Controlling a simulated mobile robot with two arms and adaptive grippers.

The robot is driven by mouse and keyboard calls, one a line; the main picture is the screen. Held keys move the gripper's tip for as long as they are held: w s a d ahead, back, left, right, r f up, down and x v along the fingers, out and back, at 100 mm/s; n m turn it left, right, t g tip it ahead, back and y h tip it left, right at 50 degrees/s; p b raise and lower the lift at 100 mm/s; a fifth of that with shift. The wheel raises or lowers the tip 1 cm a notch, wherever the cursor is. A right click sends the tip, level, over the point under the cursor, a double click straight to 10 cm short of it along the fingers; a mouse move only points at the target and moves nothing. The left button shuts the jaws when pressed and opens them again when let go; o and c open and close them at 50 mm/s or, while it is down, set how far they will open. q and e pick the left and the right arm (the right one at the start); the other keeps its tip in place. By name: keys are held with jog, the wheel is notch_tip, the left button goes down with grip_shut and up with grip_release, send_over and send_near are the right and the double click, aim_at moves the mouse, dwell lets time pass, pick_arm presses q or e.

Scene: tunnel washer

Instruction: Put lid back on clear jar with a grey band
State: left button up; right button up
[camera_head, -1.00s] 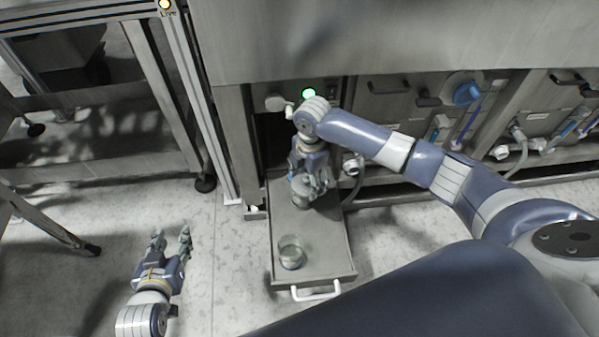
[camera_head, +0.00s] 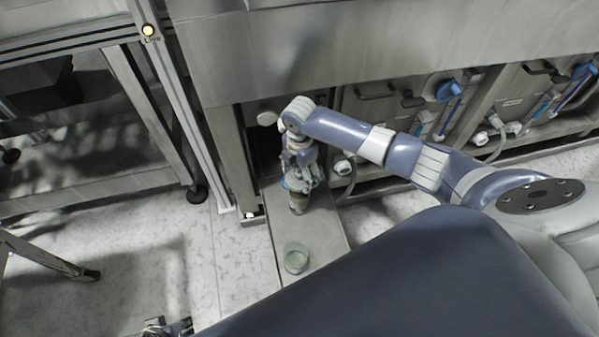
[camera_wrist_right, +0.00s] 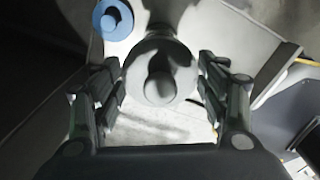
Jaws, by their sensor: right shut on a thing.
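My right gripper (camera_head: 299,183) points down over the back part of the pulled-out drawer. In the right wrist view, a round grey lid with a knob (camera_wrist_right: 160,52) sits between the fingers of the right gripper (camera_wrist_right: 161,92), which is shut on it. A greyish jar-like body (camera_head: 298,204) shows just below the fingers in the head view; I cannot tell whether the lid rests on it. An open clear jar (camera_head: 296,258) stands upright on the drawer's front part. My left gripper (camera_head: 167,328) is mostly cut off at the bottom edge.
A blue round lid with a knob (camera_wrist_right: 113,19) is left of the grey lid in the wrist view. The metal drawer (camera_head: 325,235) juts out of the machine (camera_head: 400,50). A post (camera_head: 185,110) and frame stand to the left.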

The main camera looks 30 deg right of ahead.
aim_at(300, 180)
jog(key=shift+f+b, duration=0.65)
jog(key=shift+b, duration=0.05)
jog(key=shift+f+b, duration=0.35)
jog(key=shift+b, duration=0.05)
jog(key=shift+f+b, duration=0.75)
jog(key=shift+b, duration=0.15)
jog(key=shift+f, duration=0.2)
pick_arm(q)
notch_tip(300, 180, up, 8)
jog(key=t, duration=0.1)
jog(key=shift+w+b, duration=0.15)
jog(key=shift+b, duration=0.25)
pick_arm(e)
jog(key=shift+f, duration=0.85)
pick_arm(q)
jog(key=shift+d, duration=0.1)
jog(key=shift+s+r, duration=0.15)
jog(key=shift+s, duration=0.15)
jog(key=shift+s+a+p, duration=0.2)
jog(key=shift+s+p, duration=0.05)
jog(key=shift+p, duration=0.05)
jog(key=shift+s, duration=0.35)
